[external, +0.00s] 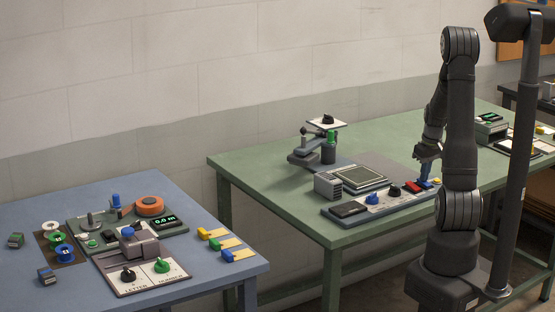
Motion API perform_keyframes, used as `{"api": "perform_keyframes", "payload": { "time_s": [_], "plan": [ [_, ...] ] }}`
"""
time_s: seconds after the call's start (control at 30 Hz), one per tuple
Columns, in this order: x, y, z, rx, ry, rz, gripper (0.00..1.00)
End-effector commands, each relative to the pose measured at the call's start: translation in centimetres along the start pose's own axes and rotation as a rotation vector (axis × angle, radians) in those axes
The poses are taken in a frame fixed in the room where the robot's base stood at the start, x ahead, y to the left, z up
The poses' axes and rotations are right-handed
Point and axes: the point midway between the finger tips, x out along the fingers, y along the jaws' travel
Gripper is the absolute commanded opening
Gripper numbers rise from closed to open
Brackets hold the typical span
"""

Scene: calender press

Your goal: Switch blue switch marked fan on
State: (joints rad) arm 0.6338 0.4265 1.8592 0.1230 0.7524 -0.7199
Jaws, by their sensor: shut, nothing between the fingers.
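On the green table, a control panel (380,205) carries a red switch (413,188), a blue switch (425,185) just right of it, and a small yellow part at its right end. A blue knob (372,198) and a black knob (394,191) sit further left on the panel. The labels are too small to read, so I cannot tell which blue control is marked fan, or its position. My gripper (424,174) is shut and empty, pointing down just above the blue switch. I cannot tell whether it touches the switch.
Behind the panel are a grey box with a flat plate (360,178) and a clamp-like device (318,150) with a green-topped cylinder. A grey device (490,127) stands further right. A blue table (200,270) with other controls is at the left, apart from the green one.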

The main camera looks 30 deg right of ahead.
Motion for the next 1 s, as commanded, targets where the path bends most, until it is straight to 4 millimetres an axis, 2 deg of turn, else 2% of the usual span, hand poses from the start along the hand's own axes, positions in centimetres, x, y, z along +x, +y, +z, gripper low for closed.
{"api": "perform_keyframes", "payload": {
  "time_s": [0.3,0.47,1.0],
  "plan": [
    [-0.1,0.0,0.0,-0.001,0.002,0.001,0.0],
    [-1.3,0.0,0.0,-0.001,0.004,0.002,0.0],
    [-12.1,0.0,0.8,0.0,0.004,0.003,0.0]
  ]
}}
